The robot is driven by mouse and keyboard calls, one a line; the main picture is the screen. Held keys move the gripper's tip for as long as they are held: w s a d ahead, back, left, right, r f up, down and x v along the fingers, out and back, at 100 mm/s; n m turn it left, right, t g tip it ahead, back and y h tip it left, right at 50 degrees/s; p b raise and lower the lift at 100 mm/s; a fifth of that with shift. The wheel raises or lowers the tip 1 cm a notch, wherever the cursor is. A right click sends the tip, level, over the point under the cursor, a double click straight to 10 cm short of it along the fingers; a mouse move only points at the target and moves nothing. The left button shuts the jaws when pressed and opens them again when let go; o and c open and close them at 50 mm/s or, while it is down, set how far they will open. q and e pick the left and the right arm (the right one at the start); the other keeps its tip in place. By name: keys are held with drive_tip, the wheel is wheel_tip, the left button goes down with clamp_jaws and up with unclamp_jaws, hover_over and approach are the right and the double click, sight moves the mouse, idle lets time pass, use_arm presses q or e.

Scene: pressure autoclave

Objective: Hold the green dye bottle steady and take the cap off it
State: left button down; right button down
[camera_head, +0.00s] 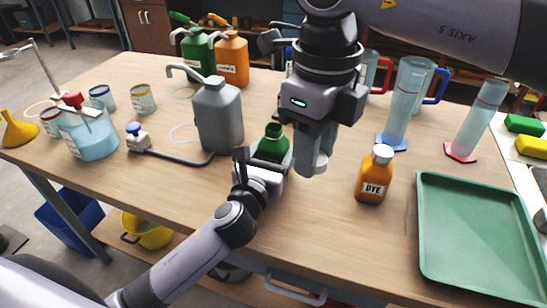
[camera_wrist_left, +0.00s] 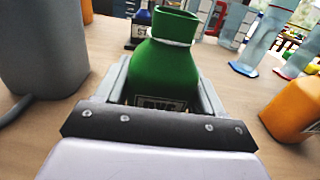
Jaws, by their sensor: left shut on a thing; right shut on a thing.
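The green dye bottle (camera_head: 272,146) stands on the wooden table in the head view. It also fills the middle of the left wrist view (camera_wrist_left: 165,68), upright, with its neck bare and open at the top. My left gripper (camera_head: 264,166) is shut on the bottle's body, one finger on each side, partly covering its DYE label. My right gripper (camera_head: 313,160) points down just right of the bottle's neck, apart from it. It is shut on a small pale piece at its tips, which looks like the cap (camera_head: 313,168), mostly hidden by the fingers.
A grey wash bottle (camera_head: 219,115) stands close on the left. Measuring cylinders (camera_head: 404,100) stand behind. Bare table lies between the right gripper and the orange bottle.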

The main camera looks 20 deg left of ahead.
use_arm(q)
drive_tip(key=shift+f, duration=0.2)
drive_tip(key=shift+f, duration=0.15)
drive_tip(key=shift+c, duration=0.7)
unclamp_jaws()
